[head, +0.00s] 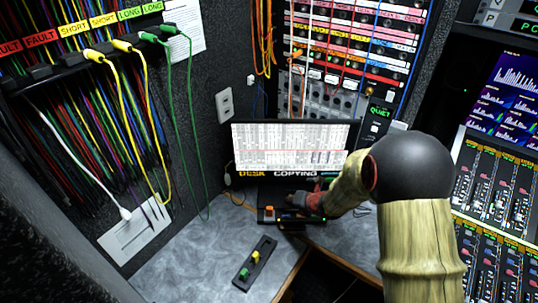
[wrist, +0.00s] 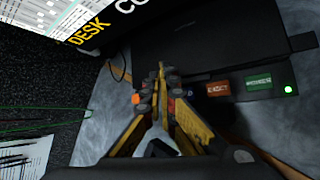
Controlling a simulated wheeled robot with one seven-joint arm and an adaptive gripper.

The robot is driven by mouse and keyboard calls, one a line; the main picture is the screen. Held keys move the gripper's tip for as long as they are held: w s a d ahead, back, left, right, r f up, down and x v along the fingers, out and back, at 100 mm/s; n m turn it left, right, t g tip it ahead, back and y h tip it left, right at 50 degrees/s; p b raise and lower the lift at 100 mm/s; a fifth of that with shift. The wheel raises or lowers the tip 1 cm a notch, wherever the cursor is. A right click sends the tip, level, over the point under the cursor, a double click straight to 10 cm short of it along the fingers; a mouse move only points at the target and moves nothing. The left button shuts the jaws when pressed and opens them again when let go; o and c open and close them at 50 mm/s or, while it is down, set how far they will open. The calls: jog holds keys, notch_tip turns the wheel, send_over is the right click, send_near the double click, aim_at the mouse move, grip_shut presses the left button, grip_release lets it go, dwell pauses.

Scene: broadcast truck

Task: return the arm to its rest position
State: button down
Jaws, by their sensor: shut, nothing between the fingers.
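My arm (head: 418,225) reaches in from the lower right in the head view, bent at a dark round joint. My gripper (head: 312,200) is at the back of the desk, low in front of the monitor. In the wrist view its yellow fingers (wrist: 161,80) come together at the tips with nothing held. A black box with an orange-red eject button (wrist: 217,89), a green power button (wrist: 258,83) and a lit green light lies just right of the fingers. My gripper hides part of this box, and I cannot tell whether they touch.
The monitor (head: 290,145) stands behind my gripper. A black strip (head: 256,262) with green and yellow pieces lies on the grey desk (head: 195,268). Yellow and green cables (head: 190,110) hang at left. A patch rack (head: 345,50) is behind; lit screens and a mixing console (head: 495,190) are at right.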

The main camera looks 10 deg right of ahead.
jog(key=shift+a+n, duration=0.1)
jog(key=shift+n, duration=0.4)
jog(key=s+a+r+n+g+y, duration=0.25)
jog(key=s+a+r+n, duration=0.2)
jog(key=s+n, duration=0.55)
jog(key=s+a+r+n+g+y, duration=0.1)
jog(key=s+a+r+n+g, duration=0.35)
jog(key=n, duration=0.85)
jog(key=s+d+r+n+h, duration=0.25)
jog(key=s+r+n, duration=0.25)
jog(key=s+n, duration=0.25)
jog(key=s+d+r+n+h, duration=0.2)
jog(key=s+d+r+n, duration=0.15)
jog(key=s+n, duration=0.35)
jog(key=s+d+r+n+t+h, duration=0.2)
jog(key=s+r+t, duration=0.2)
jog(key=r, duration=0.7)
jog(key=shift+s+d+r, duration=0.15)
jog(key=shift+s, duration=0.05)
